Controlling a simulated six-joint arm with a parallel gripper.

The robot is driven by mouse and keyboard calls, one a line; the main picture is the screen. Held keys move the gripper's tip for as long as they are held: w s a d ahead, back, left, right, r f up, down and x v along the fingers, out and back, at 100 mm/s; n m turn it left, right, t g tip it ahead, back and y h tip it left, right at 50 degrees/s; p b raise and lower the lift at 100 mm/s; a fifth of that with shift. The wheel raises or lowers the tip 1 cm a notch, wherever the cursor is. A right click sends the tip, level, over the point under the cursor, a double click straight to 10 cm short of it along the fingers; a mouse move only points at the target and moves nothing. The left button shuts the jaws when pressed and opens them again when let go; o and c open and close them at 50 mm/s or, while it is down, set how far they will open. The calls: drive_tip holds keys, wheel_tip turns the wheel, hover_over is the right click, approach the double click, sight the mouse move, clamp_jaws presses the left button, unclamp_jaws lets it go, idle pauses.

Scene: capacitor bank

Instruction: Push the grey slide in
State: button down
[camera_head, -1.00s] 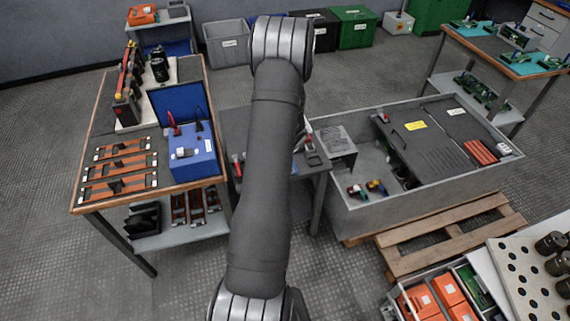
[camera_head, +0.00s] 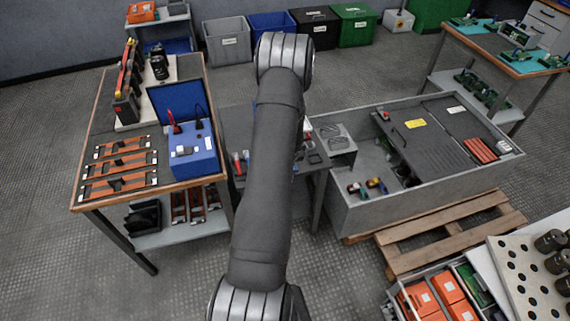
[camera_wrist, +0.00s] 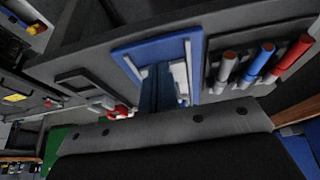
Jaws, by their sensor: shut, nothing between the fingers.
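In the wrist view, my gripper (camera_wrist: 158,90) is shut and empty, its dark fingers pointing at a blue frame (camera_wrist: 128,56) set in a grey surface. A pale grey piece (camera_wrist: 187,74) shows inside this frame, beside the fingers, partly hidden by them. It may be the grey slide, but I cannot tell for sure, nor whether the fingers touch it. In the head view my arm hides my gripper and much of the small grey bench (camera_head: 238,122) behind it.
White, blue and red handled tools (camera_wrist: 262,62) stand in a holder right of the blue frame. A dark recessed handle (camera_wrist: 82,80) lies to its left. In the head view, a large grey cabinet (camera_head: 400,205) lies right of the bench and a wooden table (camera_head: 150,190) stands left.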

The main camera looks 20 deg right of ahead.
drive_tip(key=shift+w, duration=4.8)
drive_tip(key=shift+s, duration=1.55)
wheel_tip(320, 180, up, 7)
drive_tip(key=shift+f, duration=0.15)
wheel_tip(320, 180, down, 7)
drive_tip(key=shift+r, duration=0.1)
drive_tip(key=shift+w, duration=0.1)
drive_tip(key=shift+r, duration=0.15)
